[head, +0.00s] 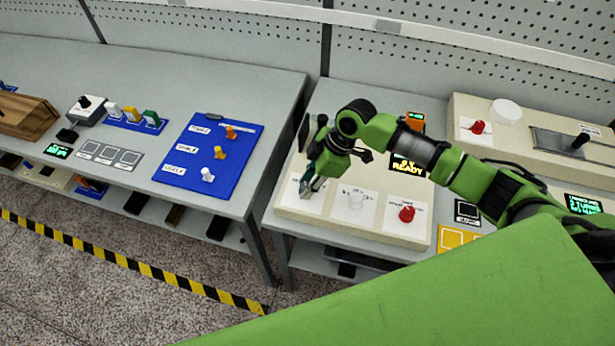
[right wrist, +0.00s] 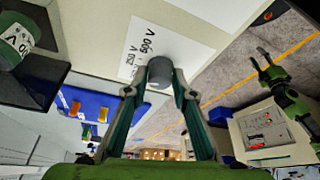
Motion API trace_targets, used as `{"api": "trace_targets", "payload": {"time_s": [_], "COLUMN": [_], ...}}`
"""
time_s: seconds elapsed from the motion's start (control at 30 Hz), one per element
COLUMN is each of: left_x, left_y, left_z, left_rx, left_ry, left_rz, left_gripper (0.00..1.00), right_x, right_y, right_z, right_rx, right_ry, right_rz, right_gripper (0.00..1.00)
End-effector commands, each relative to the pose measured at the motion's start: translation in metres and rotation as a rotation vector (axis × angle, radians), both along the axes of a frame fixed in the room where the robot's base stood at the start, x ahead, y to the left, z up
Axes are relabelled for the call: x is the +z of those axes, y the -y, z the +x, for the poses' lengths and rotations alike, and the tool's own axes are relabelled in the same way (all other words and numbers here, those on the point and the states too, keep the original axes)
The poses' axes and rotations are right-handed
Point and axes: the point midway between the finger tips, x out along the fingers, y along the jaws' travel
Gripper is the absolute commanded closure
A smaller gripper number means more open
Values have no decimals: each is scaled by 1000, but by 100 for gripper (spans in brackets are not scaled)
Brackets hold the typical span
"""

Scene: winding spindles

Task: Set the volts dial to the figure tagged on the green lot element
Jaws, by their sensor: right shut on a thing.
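My right gripper (head: 308,187) is shut on the grey volts dial (right wrist: 160,71) at the left end of the cream console (head: 400,233). In the right wrist view, both fingertips press on the knob's sides. The white label (right wrist: 178,48) beside it reads 250 V and 500 V; the gripper hides other marks. The green lot element (right wrist: 16,38) sits in a black holder at the left of that view. Its white tag shows a V, but the full figure is not readable. A green arm with a dark gripper (right wrist: 267,68), apparently my left, shows at right there; its jaws are unclear.
A blue mat (head: 190,168) with orange, yellow and white pieces lies on the left table. A gap separates the two tables.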

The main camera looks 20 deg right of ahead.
Motion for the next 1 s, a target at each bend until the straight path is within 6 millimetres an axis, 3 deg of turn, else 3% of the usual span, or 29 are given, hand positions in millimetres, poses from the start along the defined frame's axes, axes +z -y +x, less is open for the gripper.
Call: {"api": "trace_targets", "payload": {"time_s": [0.2,1.0], "left_x": [13,14], "left_y": [0,1], "left_z": [0,0], "left_rx": [0,0], "left_ry": [0,1], "left_rz": [0,0], "left_gripper": [60,60], "right_x": [1,0], "right_y": [-1,-5], "right_z": [-2,-4], "right_rx": [-202,-925], "right_ry": [0,0], "right_rz": [0,0], "right_gripper": [97,97]}}
